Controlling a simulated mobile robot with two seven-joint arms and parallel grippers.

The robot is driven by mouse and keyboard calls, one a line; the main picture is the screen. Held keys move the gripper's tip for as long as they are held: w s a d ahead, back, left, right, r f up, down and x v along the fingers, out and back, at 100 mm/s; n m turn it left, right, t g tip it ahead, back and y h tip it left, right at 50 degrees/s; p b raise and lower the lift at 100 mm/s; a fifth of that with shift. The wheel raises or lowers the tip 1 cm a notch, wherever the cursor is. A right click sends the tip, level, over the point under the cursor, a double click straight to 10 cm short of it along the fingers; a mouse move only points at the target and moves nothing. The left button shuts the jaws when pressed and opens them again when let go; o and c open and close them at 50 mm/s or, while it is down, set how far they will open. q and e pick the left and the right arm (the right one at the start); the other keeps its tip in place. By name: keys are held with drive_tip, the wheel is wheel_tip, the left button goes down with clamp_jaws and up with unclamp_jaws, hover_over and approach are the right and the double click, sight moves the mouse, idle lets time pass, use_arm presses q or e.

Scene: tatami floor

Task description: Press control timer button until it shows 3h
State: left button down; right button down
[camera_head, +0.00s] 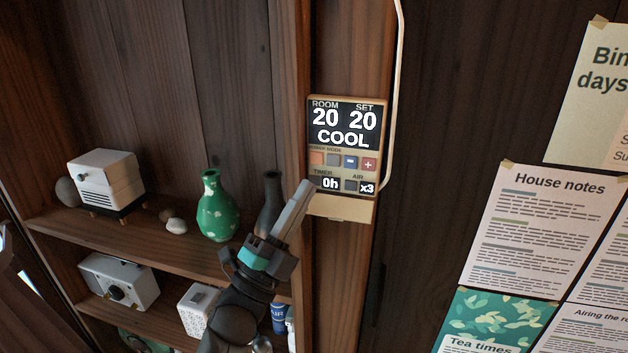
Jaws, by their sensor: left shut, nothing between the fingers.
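The control panel (342,147) is a tan wall unit mounted on a wooden post. Its screen reads ROOM 20, SET 20 and COOL. Below the screen is a row of small buttons, the rightmost a red plus. The timer display (330,184) reads 0h, and the AIR display (367,187) reads x3. My left gripper (305,187) is shut and empty, with its tips at the panel's lower left beside the timer display. The fingers hide the timer button area, so I cannot tell whether they touch it. My right gripper is not in view.
Left of the panel, shelves hold a white box-shaped device (106,180), a green vase (217,210), a dark vase (271,200) and a white camera-like object (118,284). A pale cable (399,90) runs beside the panel. Paper notes (540,225) hang on the right wall.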

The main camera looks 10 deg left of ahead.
use_arm(q)
drive_tip(key=shift+w, duration=0.1)
drive_tip(key=shift+w, duration=0.35)
drive_tip(key=shift+w+b, duration=0.4)
idle(0.8)
drive_tip(key=shift+s, duration=0.1)
drive_tip(key=shift+s+a+p, duration=0.1)
drive_tip(key=shift+s+p, duration=0.2)
drive_tip(key=shift+s, duration=0.35)
drive_tip(key=s+p, duration=0.1)
drive_tip(key=s, duration=0.4)
